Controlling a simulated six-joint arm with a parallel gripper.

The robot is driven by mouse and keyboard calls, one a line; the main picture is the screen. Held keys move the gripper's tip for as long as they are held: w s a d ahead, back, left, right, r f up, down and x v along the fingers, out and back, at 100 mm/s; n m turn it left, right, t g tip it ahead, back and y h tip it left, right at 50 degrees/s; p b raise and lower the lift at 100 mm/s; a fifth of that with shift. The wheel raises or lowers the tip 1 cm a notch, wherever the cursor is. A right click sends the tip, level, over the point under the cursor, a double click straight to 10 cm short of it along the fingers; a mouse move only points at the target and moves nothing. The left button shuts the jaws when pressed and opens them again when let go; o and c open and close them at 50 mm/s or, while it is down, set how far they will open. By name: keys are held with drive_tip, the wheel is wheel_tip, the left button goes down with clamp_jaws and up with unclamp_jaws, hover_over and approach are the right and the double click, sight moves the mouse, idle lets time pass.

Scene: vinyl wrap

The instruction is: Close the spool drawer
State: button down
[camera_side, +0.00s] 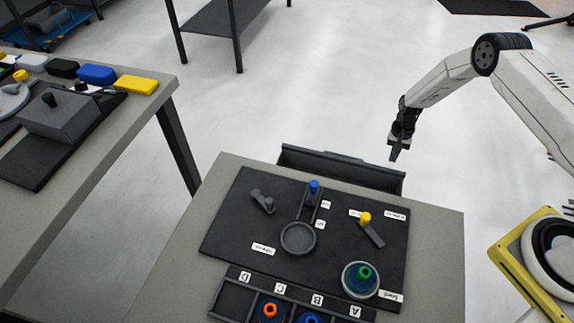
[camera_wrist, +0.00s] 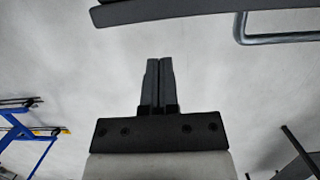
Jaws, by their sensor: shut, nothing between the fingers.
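The dark grey spool drawer (camera_side: 340,158) sticks out from the far edge of the table in the side view, so it stands open. Its inside is mostly hidden by its front panel and the table. In the wrist view, a dark panel edge (camera_wrist: 180,9) crosses the top, with a grey bar handle (camera_wrist: 285,38) at the right; they look like the drawer front. My gripper (camera_side: 394,155) points down near the drawer's right end, over the floor. Its fingers are shut and empty, side by side in the wrist view (camera_wrist: 158,62). No contact with the drawer shows.
The table (camera_side: 440,240) bears a black mat (camera_side: 225,225) with a blue knob, a yellow-knobbed lever and a green spool. A lettered tray (camera_side: 235,300) holds spools at the front. Another table (camera_side: 105,135) stands left.

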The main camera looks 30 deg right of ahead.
sight(391, 182)
drive_tip(key=shift+s+a, duration=0.85)
drive_tip(key=shift+a, duration=0.1)
drive_tip(key=shift+s+a, duration=3.05)
drive_tip(key=shift+s, duration=0.05)
drive_tip(key=shift+w+d, duration=0.15)
